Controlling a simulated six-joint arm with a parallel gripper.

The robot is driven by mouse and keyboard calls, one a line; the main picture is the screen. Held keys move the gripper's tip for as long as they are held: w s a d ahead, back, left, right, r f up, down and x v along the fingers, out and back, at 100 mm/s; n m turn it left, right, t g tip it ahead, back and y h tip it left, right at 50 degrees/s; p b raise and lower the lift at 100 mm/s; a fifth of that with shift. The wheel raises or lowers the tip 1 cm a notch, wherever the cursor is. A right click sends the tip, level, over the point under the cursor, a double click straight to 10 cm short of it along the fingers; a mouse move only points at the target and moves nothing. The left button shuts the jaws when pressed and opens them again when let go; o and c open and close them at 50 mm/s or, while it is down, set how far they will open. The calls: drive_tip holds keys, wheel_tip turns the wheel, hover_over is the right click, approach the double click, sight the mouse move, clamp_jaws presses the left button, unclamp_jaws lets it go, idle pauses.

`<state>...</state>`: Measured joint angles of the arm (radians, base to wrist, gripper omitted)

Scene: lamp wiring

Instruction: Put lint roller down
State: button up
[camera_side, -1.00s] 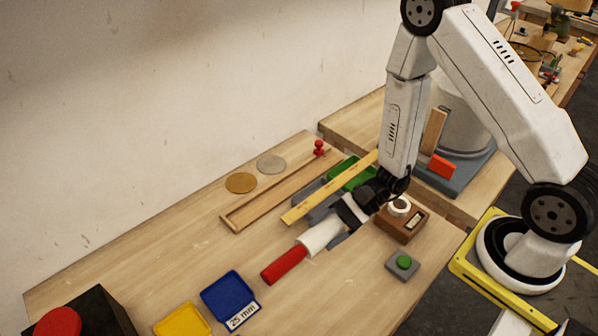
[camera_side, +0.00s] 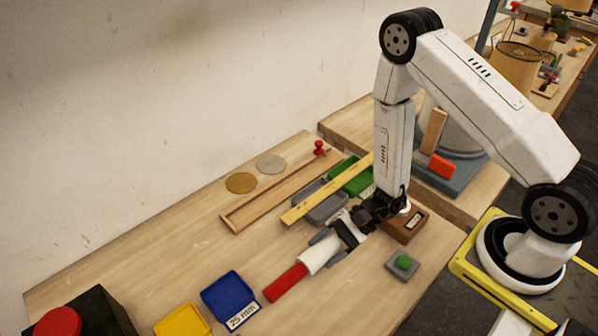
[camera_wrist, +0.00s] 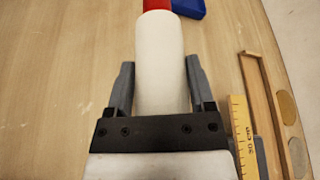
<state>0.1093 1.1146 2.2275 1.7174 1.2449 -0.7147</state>
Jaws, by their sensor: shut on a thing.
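The lint roller has a white cylinder (camera_side: 318,255) and a red handle (camera_side: 286,282); it points toward the lower left in the side view, low over the front of the wooden table. My gripper (camera_side: 326,249) is shut on its white cylinder, with one grey finger on each side. In the wrist view, my gripper (camera_wrist: 159,72) straddles the white cylinder (camera_wrist: 160,45), and the red handle (camera_wrist: 157,4) shows at the top edge. I cannot tell whether the roller touches the tabletop.
A blue tray (camera_side: 229,290) marked 25 mm and a yellow tray (camera_side: 183,321) lie beyond the handle. A yellow ruler (camera_side: 328,190), grey bin (camera_side: 322,207) and green bin (camera_side: 352,177) lie behind. A green-button box (camera_side: 403,265) stands right. Bare tabletop surrounds the roller's front side.

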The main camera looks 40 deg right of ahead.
drive_tip(key=shift+f, duration=1.8)
drive_tip(key=shift+f, duration=0.15)
drive_tip(key=o, duration=1.1)
drive_tip(key=shift+c, duration=0.2)
drive_tip(key=shift+d+r, duration=0.15)
drive_tip(key=shift+r, duration=0.1)
drive_tip(key=shift+v, duration=3.6)
